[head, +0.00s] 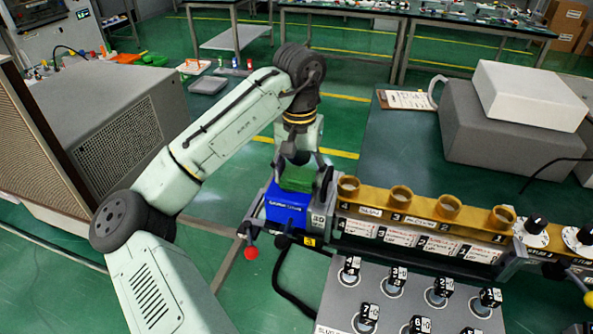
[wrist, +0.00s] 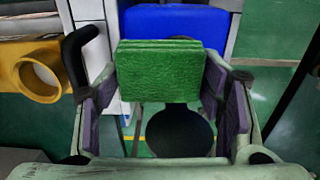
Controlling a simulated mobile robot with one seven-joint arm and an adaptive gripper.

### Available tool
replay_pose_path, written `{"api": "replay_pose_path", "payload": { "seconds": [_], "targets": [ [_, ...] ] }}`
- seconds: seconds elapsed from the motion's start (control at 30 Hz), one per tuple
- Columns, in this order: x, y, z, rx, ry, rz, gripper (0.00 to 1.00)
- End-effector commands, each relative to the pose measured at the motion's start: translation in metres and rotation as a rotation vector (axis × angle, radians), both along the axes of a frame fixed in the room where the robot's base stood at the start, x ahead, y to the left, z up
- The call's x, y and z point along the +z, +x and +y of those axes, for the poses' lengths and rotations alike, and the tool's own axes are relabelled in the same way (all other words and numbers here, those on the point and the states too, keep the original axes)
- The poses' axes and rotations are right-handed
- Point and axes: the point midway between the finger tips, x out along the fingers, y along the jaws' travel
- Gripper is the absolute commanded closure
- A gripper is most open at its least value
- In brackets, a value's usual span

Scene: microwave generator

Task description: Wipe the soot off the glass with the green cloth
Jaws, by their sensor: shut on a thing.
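The green cloth (head: 297,178) is a thick folded block. In the wrist view the cloth (wrist: 158,72) sits between the two finger pads of my gripper (wrist: 160,84), which is shut on it. In the head view my gripper (head: 303,168) points down and holds the cloth just above or at the top of a blue box (head: 287,207); I cannot tell whether they touch. The blue box also shows beyond the cloth in the wrist view (wrist: 175,20). I cannot make out the sooty glass in either view.
A brass-coloured rail (head: 425,208) with several round sockets runs right of my gripper. A grey panel with black knobs (head: 400,300) stands in front. A red ball knob (head: 251,253) sticks out below the box. A dark disc (wrist: 180,132) shows below the cloth.

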Motion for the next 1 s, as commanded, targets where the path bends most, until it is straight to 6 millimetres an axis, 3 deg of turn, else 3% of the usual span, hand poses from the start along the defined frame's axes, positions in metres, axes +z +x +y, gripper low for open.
{"api": "replay_pose_path", "payload": {
  "seconds": [0.13,0.67,1.0],
  "targets": [
    [0.001,-0.001,-0.003,-0.007,-0.003,0.008,0.64],
    [0.055,0.0,-0.001,-0.003,0.0,0.002,0.65],
    [0.059,0.0,-0.001,-0.003,-0.001,0.003,0.65]
  ]
}}
